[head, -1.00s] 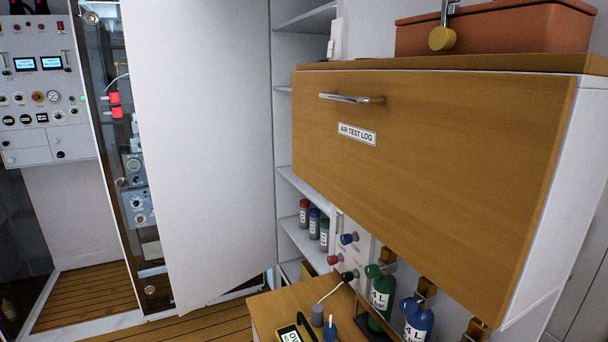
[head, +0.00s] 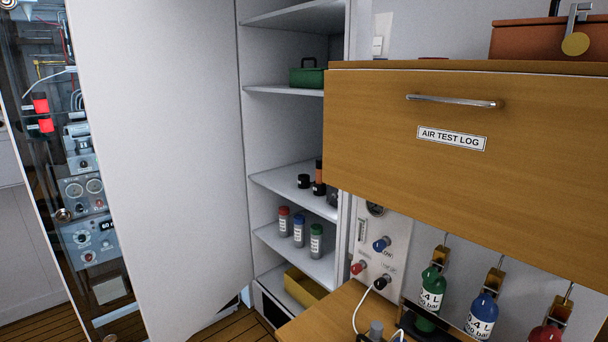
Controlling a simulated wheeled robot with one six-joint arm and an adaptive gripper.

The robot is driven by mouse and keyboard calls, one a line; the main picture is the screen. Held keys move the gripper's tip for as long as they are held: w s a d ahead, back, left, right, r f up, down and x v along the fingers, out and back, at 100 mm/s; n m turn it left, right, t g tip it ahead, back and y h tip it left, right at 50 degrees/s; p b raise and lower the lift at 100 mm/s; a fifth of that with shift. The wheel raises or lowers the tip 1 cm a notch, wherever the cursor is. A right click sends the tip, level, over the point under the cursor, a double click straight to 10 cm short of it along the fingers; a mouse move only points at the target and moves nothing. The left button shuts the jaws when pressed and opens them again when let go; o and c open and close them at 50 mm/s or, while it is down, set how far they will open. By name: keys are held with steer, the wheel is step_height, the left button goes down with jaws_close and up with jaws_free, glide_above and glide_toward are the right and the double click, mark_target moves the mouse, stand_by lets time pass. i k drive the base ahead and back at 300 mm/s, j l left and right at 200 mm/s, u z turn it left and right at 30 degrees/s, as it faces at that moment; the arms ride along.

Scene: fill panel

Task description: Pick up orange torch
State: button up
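A slim upright item, orange in the middle with black ends (head: 319,174), stands on a middle shelf of the open white cabinet in the head view. It looks like the orange torch, but it is small here. Small black items sit close beside it, one of them to its left (head: 304,181). My gripper is not in view.
The cabinet's open white door (head: 165,150) stands to the left. A wooden drawer front marked AIR TEST LOG (head: 400,160) juts out at right. Red, blue and green-capped bottles (head: 299,230) stand one shelf below. A green box (head: 307,76) is above. A wooden bench top (head: 325,322) is below.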

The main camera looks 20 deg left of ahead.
mark_target(318, 162)
steer(key=i+j, duration=0.15)
steer(key=j, duration=0.25)
steer(key=i+j, duration=0.15)
steer(key=j, duration=0.2)
steer(key=i+j, duration=0.15)
steer(key=j, duration=0.25)
steer(key=i+j, duration=0.2)
steer(key=j, duration=0.2)
steer(key=i+j+z, duration=0.1)
steer(key=j, duration=0.25)
steer(key=i+j, duration=0.2)
steer(key=j, duration=0.2)
steer(key=i+j, duration=0.15)
steer(key=j, duration=0.25)
steer(key=i+j, duration=0.1)
steer(key=j, duration=0.5)
steer(key=j+u, duration=0.1)
steer(key=j, duration=0.45)
steer(key=i, duration=0.05)
